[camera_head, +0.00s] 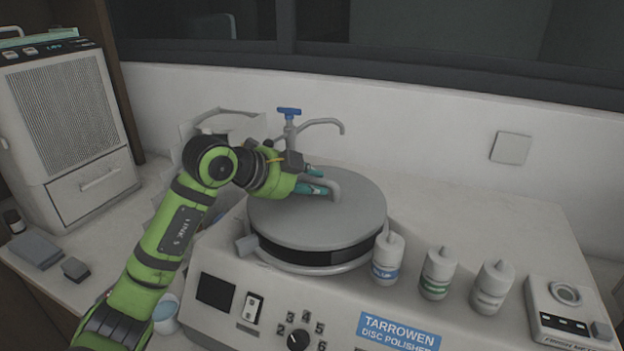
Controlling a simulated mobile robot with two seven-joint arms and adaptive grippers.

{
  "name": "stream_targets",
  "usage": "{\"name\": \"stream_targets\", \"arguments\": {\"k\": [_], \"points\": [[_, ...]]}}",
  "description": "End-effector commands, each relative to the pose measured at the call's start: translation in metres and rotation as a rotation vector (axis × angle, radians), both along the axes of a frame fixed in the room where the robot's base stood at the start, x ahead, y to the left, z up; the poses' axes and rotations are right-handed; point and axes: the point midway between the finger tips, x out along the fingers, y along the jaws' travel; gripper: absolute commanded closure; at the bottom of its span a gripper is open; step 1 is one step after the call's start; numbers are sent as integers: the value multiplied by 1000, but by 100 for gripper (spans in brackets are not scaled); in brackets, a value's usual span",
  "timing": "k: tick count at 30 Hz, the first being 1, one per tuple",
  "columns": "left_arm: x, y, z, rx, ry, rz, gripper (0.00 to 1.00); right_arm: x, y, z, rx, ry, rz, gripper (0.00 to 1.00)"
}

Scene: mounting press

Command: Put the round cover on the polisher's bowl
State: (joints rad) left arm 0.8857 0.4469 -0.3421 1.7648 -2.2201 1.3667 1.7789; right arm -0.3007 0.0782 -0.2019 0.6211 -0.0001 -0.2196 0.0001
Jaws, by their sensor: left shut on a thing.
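The round grey cover (300,229) lies over the polisher's bowl (330,264), whose dark wall and pale rim show below the cover's front edge. The cover looks about level and roughly centred; I cannot tell whether it rests fully on the bowl. My left gripper (322,188) is shut on the cover's handle (336,186), reaching in from the left above the cover. The fingers hide part of the handle. The polisher (221,262) is a pale box with a dial and a blue label. My right gripper is not in view.
Several white bottles (438,273) stand right of the bowl, near a small device (563,314). A blue-handled tap (289,113) rises behind the cover near my left wrist. A large grilled unit (70,130) stands at the left, with grey blocks (36,249) in front.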

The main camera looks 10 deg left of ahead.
Motion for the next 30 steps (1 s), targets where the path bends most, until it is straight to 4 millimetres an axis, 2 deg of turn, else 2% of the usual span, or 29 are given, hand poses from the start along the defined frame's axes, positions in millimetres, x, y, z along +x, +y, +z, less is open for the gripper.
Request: {"name": "stream_targets", "arguments": {"k": [6,26,27,28,29,30], "points": [[0,0,-6,-2,-5,1,100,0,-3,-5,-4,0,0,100],[0,0,-6,-2,-5,0,100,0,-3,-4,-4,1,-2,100],[0,0,-6,-2,-5,0,66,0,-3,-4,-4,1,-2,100],[0,0,-6,-2,-5,0,54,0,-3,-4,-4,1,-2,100],[0,0,-6,-2,-5,0,46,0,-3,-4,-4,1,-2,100],[0,0,-6,-2,-5,1,46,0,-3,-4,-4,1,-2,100]]}}
